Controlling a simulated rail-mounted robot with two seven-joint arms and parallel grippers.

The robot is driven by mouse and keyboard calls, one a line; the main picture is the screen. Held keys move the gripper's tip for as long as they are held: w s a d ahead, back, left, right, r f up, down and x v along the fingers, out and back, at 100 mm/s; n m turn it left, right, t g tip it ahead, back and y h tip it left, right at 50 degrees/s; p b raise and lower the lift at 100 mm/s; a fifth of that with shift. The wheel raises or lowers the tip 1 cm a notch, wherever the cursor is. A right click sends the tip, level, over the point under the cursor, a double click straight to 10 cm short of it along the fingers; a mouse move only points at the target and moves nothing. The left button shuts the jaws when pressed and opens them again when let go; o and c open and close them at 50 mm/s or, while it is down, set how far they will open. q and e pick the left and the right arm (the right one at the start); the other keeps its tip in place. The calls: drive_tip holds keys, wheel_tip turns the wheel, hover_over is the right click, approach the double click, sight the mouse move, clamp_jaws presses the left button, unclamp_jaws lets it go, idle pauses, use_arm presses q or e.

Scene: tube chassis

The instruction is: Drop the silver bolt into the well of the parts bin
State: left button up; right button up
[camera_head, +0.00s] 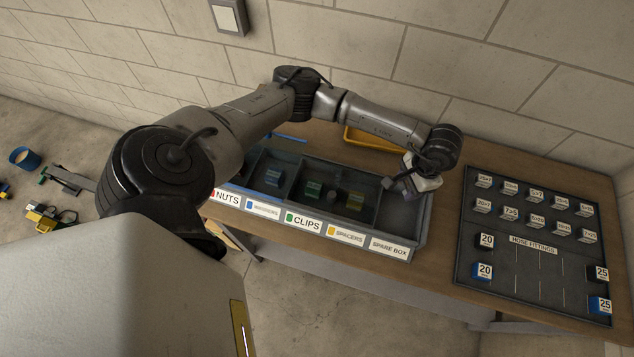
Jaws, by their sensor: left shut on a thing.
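The parts bin (426,222) is a long dark tray on the wooden bench, with divided compartments and front labels reading NUTS, CLIPS, SPACERS and SPARE BOX among others. My left arm reaches across from the left behind the bin. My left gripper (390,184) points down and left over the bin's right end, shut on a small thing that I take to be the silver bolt. The bolt is too small and dark to make out between the fingers. My right gripper is out of view.
A yellow tray (368,141) stands behind the bin, partly hidden by my arm. A dark hose fittings board (520,262) with several labelled blocks lies to the right. A blue bucket (24,158) and a yellow tool (45,217) are on the floor at left.

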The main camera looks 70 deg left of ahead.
use_arm(q)
drive_tip(key=o, duration=1.2)
drive_tip(key=r, duration=0.4)
drive_tip(key=w+r+b, duration=0.1)
drive_tip(key=r, duration=0.4)
drive_tip(key=w+r, duration=0.1)
drive_tip(key=r, duration=0.3)
drive_tip(key=shift+r, duration=0.35)
